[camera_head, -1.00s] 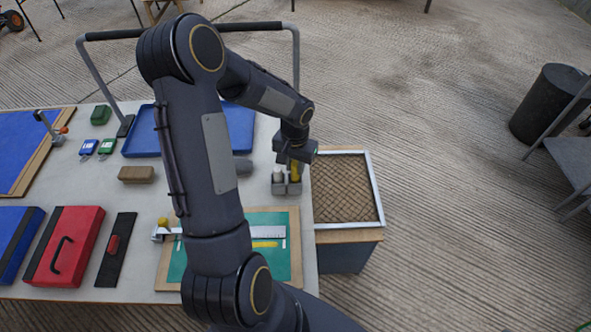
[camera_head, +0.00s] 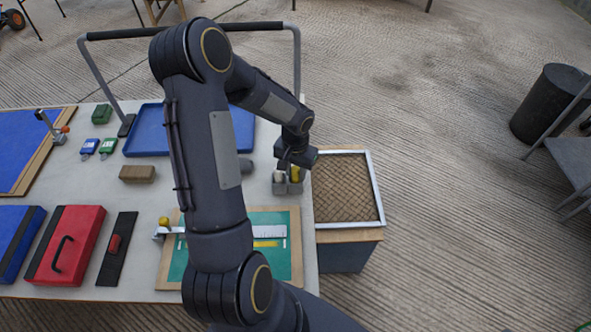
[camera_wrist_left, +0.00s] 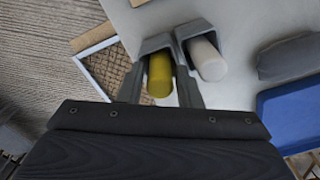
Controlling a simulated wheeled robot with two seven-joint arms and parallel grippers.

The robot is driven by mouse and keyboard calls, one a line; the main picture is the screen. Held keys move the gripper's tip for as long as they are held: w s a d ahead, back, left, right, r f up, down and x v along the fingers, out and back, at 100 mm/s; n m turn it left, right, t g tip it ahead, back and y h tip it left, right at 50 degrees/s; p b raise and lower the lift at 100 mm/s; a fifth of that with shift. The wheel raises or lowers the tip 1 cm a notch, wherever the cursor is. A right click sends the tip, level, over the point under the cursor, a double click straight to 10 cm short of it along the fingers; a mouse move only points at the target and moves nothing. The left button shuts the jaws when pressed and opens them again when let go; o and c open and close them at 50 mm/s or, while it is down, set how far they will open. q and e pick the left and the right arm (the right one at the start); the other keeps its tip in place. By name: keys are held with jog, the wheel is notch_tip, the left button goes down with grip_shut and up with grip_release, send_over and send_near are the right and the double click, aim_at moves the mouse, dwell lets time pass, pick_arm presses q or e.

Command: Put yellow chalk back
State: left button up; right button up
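The yellow chalk (camera_head: 295,174) stands in the right-hand slot of a small grey two-slot holder (camera_head: 280,188) near the table's right edge. A white chalk (camera_head: 279,176) is in the slot beside it. In the left wrist view, the yellow chalk (camera_wrist_left: 159,76) lies between the fingers of my left gripper (camera_wrist_left: 160,88), with gaps on both sides. The fingers look open. The white chalk (camera_wrist_left: 207,60) is just outside the right finger. In the head view my left gripper (camera_head: 294,165) is right above the holder, its fingertips partly hidden. My right gripper is out of view.
A green board (camera_head: 270,217) with a ruler and a yellow mark lies in front of the holder. A blue tray (camera_head: 142,142) and a brown block (camera_head: 137,173) are to the left. A framed brown-textured bin (camera_head: 345,188) stands beyond the table's right edge.

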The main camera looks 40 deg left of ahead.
pick_arm(q)
notch_tip(320, 180, up, 12)
jog(key=s+d+r+t+h, duration=0.2)
jog(key=s+d+r, duration=0.2)
jog(key=s+d, duration=0.3)
jog(key=s+d+r+m+t+h, duration=0.1)
jog(key=s+d+r+t, duration=0.2)
jog(key=s, duration=0.8)
jog(key=d+r, duration=0.2)
jog(key=d, duration=0.2)
jog(key=shift+s+d+t+h+b, duration=0.3)
jog(key=shift+d+h+b, duration=0.05)
jog(key=shift+d+h, duration=0.05)
jog(key=shift+r, duration=0.1)
